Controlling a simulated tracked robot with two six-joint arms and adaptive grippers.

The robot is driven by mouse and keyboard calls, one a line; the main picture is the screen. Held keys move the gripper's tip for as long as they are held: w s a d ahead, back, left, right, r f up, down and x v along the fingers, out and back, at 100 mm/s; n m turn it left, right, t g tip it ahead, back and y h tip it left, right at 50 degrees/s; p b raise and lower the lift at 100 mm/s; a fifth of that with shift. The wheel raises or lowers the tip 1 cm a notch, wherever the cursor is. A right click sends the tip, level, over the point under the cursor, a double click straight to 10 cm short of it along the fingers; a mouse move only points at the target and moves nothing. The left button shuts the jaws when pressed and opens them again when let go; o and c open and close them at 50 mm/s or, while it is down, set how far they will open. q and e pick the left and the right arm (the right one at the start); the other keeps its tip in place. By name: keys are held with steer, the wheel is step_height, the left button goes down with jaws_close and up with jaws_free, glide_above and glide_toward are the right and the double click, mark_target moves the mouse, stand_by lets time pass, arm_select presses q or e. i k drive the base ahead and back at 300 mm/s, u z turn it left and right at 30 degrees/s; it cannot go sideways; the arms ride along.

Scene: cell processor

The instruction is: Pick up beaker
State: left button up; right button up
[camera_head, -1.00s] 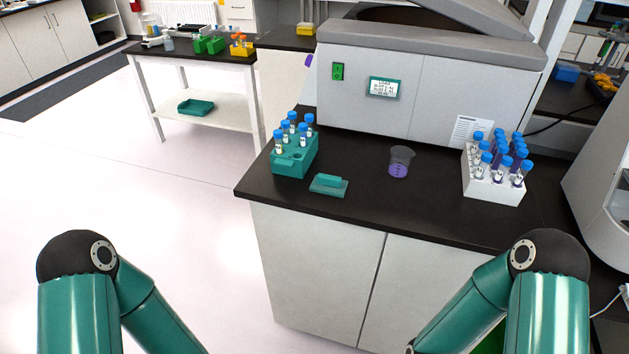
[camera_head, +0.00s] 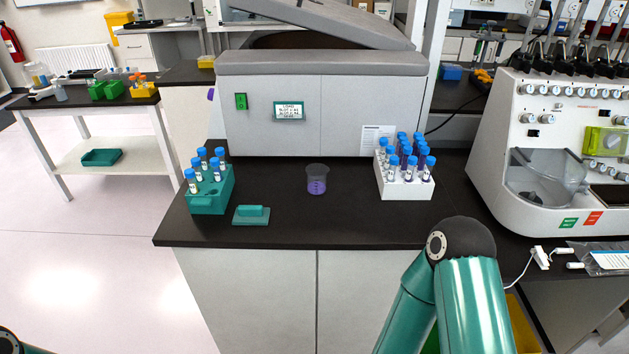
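The beaker (camera_head: 317,180) is a small clear cup with purple markings or contents in its lower part. It stands upright on the black countertop (camera_head: 290,222), in front of the grey machine. Nothing touches it. My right arm rises at the lower right of the head view, below and to the right of the beaker, but its gripper is out of the picture. Only a bit of my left arm shows at the bottom left corner, and its gripper is not visible.
A teal rack (camera_head: 209,203) of blue-capped tubes and a small teal block (camera_head: 251,214) stand left of the beaker. A white rack (camera_head: 404,186) of tubes stands to its right. The grey machine (camera_head: 320,110) is behind. A white instrument (camera_head: 560,150) stands far right. Counter around the beaker is clear.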

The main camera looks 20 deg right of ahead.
mark_target(316, 173)
steer(key=k, duration=1.3)
steer(key=u, duration=0.5)
steer(key=i, duration=1.9)
steer(key=z, duration=0.65)
